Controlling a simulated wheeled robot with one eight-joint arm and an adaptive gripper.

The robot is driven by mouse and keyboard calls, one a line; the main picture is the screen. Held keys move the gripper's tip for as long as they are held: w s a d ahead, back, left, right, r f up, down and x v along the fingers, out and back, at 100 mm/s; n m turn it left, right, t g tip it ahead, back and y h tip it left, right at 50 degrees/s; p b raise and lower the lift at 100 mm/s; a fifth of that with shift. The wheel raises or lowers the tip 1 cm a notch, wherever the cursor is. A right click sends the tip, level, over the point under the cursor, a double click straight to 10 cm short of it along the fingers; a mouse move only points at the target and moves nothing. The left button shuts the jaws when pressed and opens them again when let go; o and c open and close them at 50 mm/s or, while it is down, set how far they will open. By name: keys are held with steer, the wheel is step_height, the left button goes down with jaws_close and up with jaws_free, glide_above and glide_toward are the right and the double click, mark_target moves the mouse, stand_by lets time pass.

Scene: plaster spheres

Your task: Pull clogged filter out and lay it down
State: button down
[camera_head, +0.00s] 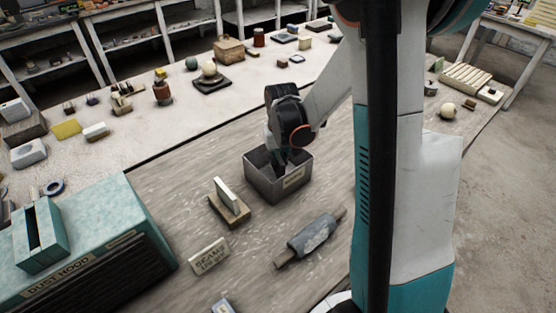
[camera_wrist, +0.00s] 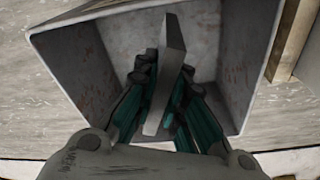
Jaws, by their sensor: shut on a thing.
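My gripper (camera_wrist: 165,95) is shut on a flat grey slab, seemingly the clogged filter (camera_wrist: 172,45). The slab stands edge-on between the fingers, inside the walls of a grey metal bin (camera_wrist: 95,65). In the head view the bin (camera_head: 263,182) stands mid-bench with my gripper (camera_head: 284,160) reaching down into it; the slab is hidden there. I cannot tell whether the slab touches the bin's floor. The teal dust hood (camera_head: 100,225) is at the lower left, with a dark slot (camera_head: 33,228) in its raised top block.
A pale panel (camera_head: 226,194) stands upright in a wooden holder (camera_head: 230,212) left of the bin. A small lettered sign (camera_head: 209,256) and a grey roller-like tool (camera_head: 312,238) lie nearer. Bare bench lies between them. Clutter lines the far table.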

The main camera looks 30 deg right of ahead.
steer(key=shift+f+b, duration=0.45)
steer(key=shift+f, duration=0.1)
steer(key=c, duration=1.6)
jaws_free()
steer(key=shift+o, duration=0.2)
steer(key=shift+r+p, duration=1.3)
steer(key=shift+r, duration=0.7)
